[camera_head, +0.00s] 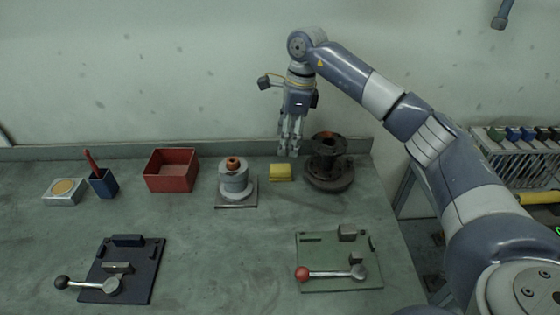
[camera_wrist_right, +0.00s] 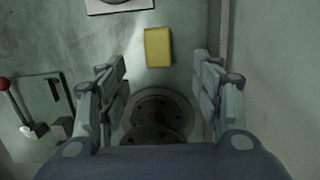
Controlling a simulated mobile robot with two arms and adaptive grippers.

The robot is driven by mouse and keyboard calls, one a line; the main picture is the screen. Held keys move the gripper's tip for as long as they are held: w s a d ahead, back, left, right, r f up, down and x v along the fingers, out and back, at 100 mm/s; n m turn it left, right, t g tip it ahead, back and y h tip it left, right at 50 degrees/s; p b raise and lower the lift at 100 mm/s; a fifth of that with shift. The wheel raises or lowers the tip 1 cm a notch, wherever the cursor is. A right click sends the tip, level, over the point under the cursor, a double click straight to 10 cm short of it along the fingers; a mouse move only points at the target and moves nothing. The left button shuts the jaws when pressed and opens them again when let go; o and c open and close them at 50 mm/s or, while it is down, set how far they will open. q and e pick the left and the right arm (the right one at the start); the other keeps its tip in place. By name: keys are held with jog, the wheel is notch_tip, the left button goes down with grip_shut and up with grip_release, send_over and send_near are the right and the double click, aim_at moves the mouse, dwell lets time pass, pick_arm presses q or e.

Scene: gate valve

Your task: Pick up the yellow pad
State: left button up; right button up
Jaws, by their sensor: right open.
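The yellow pad (camera_head: 280,172) is a small block lying on the green table, between a grey stacked-disc part and a dark flanged valve body. In the wrist view the pad (camera_wrist_right: 158,47) lies clear, just past the fingertips. My right gripper (camera_head: 288,152) points down near the pad and the valve body, in front of the back wall. It is open and empty, and its fingers (camera_wrist_right: 161,75) stand apart on either side in the wrist view. It does not appear to touch the pad. My left gripper is not in view.
The dark flanged valve body (camera_head: 328,172) stands right beside the pad, and the grey stacked-disc part (camera_head: 235,183) stands to its left. A red box (camera_head: 171,186) is further left. Two lever fixtures (camera_head: 122,262) (camera_head: 339,248) lie in front. The table's middle is clear.

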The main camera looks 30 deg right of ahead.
aim_at(281, 167)
jog(key=f, duration=0.3)
jog(key=shift+s+a+f+p, duration=0.2)
jog(key=shift+a+f+p, duration=0.15)
jog(key=shift+a, duration=0.05)
jog(key=f, duration=0.1)
jog(key=f+p, duration=0.1)
jog(key=f, duration=0.1)
jog(key=a+f+p, duration=0.1)
jog(key=f, duration=0.1)
jog(key=shift+w+f, duration=0.25)
jog(key=shift+w, duration=0.1)
jog(key=shift+f, duration=0.2)
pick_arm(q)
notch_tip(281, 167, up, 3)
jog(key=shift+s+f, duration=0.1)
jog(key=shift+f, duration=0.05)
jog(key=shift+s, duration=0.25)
pick_arm(e)
jog(key=c, duration=1.2)
jog(key=shift+o, duration=0.2)
